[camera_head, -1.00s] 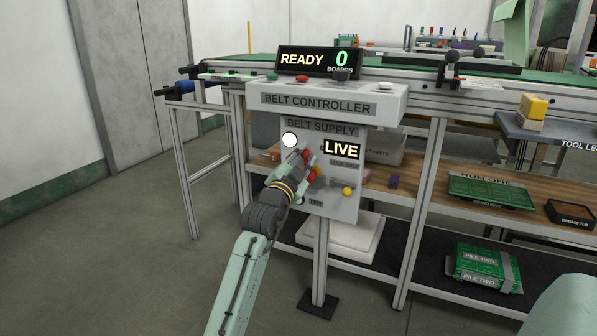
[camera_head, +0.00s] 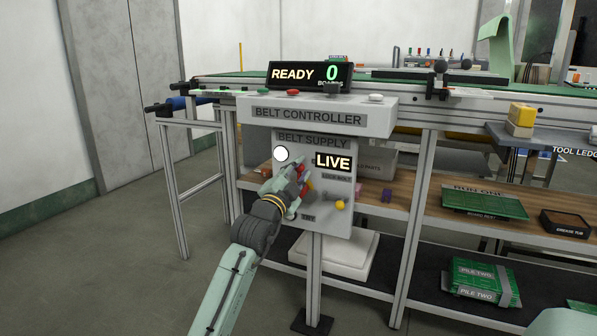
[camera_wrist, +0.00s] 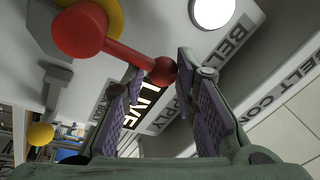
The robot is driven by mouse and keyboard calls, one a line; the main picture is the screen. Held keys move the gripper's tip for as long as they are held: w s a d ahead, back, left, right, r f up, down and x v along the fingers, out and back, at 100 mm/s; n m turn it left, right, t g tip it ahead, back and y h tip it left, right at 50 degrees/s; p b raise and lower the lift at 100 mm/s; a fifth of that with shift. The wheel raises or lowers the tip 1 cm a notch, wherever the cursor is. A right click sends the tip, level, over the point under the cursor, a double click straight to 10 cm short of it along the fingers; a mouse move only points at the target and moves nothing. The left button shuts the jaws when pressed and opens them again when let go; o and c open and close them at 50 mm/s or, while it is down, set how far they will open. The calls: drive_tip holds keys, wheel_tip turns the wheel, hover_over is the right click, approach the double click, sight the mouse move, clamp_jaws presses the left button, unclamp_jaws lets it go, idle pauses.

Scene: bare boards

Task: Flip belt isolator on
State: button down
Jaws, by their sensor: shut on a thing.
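The belt isolator has a red lever (camera_wrist: 118,47) with a round red hub and a ball end, over a yellow disc (camera_wrist: 108,12). It is on the grey belt supply panel (camera_head: 340,222) below the belt controller. In the wrist view the ball end lies between the fingertips of my gripper (camera_wrist: 160,72), which is shut on it. In the head view my gripper (camera_head: 298,180) is in front of the panel and hides much of the lever. The LIVE sign (camera_head: 332,161) and a round white lamp (camera_head: 281,154) are lit.
A grey lever with a yellow ball (camera_head: 340,205) sits low on the same panel, right of my gripper. The controller box (camera_head: 385,118) juts out above. A shelf with green boards (camera_head: 484,203) is at the right. The floor at left is clear.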

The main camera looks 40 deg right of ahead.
drive_tip(key=c, duration=1.2)
unclamp_jaws()
drive_tip(key=shift+s+d+f+g, duration=0.1)
drive_tip(key=shift+d+f+g, duration=0.1)
drive_tip(key=shift+f, duration=0.3)
drive_tip(key=shift+d+f+g, duration=0.1)
drive_tip(key=shift+d+f, duration=0.1)
drive_tip(key=shift+f, duration=0.25)
drive_tip(key=shift+c, duration=0.2)
drive_tip(key=o, duration=0.4)
drive_tip(key=shift+r, duration=0.15)
drive_tip(key=shift+a+r, duration=0.1)
drive_tip(key=shift+r, duration=0.05)
drive_tip(key=shift+a, duration=0.1)
drive_tip(key=v, duration=0.7)
drive_tip(key=shift+s+a, duration=0.1)
drive_tip(key=shift+a, duration=0.05)
